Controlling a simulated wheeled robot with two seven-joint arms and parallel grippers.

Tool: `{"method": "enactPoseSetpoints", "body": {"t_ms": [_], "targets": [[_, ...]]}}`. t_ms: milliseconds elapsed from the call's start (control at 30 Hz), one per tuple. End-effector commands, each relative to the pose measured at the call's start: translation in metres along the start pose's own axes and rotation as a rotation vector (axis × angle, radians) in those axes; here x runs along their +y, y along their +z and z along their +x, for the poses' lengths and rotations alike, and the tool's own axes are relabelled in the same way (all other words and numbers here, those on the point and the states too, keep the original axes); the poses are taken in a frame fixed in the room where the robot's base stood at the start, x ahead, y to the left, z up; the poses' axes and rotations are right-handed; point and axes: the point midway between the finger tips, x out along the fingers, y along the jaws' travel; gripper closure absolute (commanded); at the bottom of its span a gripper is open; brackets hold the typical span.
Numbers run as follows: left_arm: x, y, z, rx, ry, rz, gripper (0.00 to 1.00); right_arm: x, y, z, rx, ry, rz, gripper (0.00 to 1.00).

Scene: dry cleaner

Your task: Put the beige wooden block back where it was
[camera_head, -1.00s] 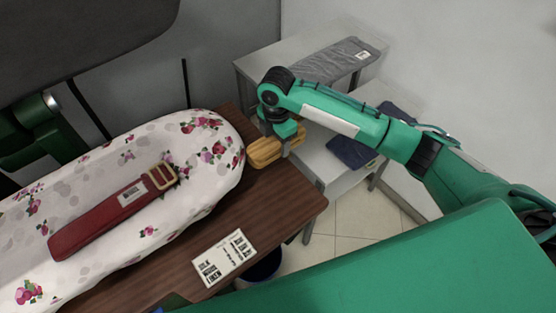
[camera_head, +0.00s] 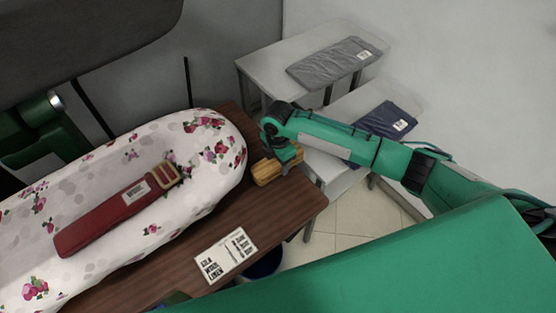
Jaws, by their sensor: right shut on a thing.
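The beige wooden block (camera_head: 267,172) is at the right end of the brown wooden table (camera_head: 205,235), just right of the rounded end of the floral ironing board. My right gripper (camera_head: 284,161) comes in from the right and is shut on the block. The gripper covers the block's right part. I cannot tell whether the block touches the tabletop or is held slightly above it. My left gripper is not in view.
A printed card (camera_head: 225,255) lies near the table's front edge. White stands beyond hold a folded grey garment (camera_head: 335,62) and a navy one (camera_head: 386,120). The tabletop between card and block is clear.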

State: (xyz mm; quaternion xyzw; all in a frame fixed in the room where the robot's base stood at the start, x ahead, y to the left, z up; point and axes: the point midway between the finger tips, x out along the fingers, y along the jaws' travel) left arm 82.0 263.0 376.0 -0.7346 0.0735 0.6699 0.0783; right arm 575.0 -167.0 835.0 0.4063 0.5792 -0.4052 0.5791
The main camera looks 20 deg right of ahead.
Motion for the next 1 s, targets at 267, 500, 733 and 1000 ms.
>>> {"method": "enactPoseSetpoints", "body": {"t_ms": [267, 500, 733, 1000], "targets": [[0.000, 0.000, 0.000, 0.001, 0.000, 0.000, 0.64, 0.000, 0.000, 0.002, 0.000, -0.001, 0.000, 0.24], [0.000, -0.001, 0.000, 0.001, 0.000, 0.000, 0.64, 0.000, 0.000, 0.000, 0.000, 0.000, 0.000, 0.24], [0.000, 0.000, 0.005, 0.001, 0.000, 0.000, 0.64, 0.001, 0.000, -0.030, -0.001, 0.003, 0.000, 0.24], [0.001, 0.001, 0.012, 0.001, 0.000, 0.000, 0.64, 0.001, 0.000, -0.088, -0.001, 0.003, -0.001, 0.24]]}}
